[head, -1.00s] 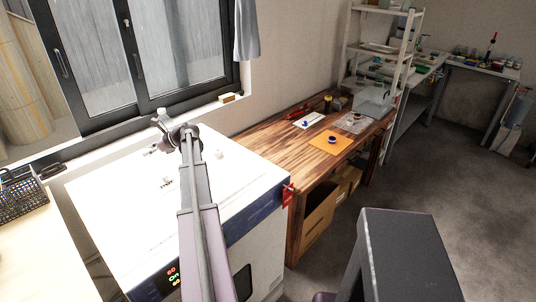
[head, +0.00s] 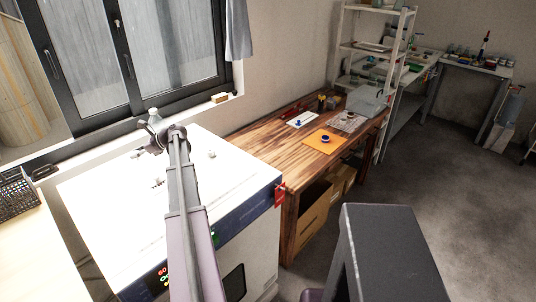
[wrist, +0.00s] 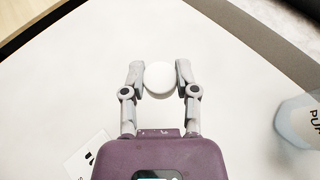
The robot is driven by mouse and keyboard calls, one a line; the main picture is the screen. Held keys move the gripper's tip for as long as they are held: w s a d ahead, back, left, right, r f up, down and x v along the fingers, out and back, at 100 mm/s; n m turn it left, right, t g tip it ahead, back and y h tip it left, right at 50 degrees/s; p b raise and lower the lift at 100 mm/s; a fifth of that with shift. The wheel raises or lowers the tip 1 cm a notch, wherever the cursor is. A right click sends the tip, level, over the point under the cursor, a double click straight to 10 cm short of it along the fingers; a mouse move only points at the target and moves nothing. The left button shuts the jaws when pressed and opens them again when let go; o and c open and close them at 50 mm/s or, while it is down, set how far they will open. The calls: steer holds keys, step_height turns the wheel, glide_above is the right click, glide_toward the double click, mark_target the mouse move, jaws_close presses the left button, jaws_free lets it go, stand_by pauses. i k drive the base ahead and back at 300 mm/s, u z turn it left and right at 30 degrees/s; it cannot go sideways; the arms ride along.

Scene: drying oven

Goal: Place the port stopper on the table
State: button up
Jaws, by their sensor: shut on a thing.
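The port stopper (wrist: 160,79) is a white round piece. In the wrist view it sits between the two grey fingertips of my gripper (wrist: 159,78), which is shut on it, above a pale flat surface. In the head view my gripper (head: 158,137) is over the far part of the white oven's top (head: 110,205); the stopper cannot be made out clearly there. The wooden table (head: 267,148) stands to the right of the oven, along the wall.
A translucent bottle (wrist: 300,122) is close on the right in the wrist view. The table's near-left part is clear. A shelf rack (head: 398,50) stands behind.

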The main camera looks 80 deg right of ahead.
mark_target(288, 159)
steer(key=u, duration=0.05)
steer(key=k, duration=1.3)
steer(key=z, duration=3.75)
steer(key=i, duration=0.05)
steer(key=u, duration=2.35)
steer(key=i, duration=0.95)
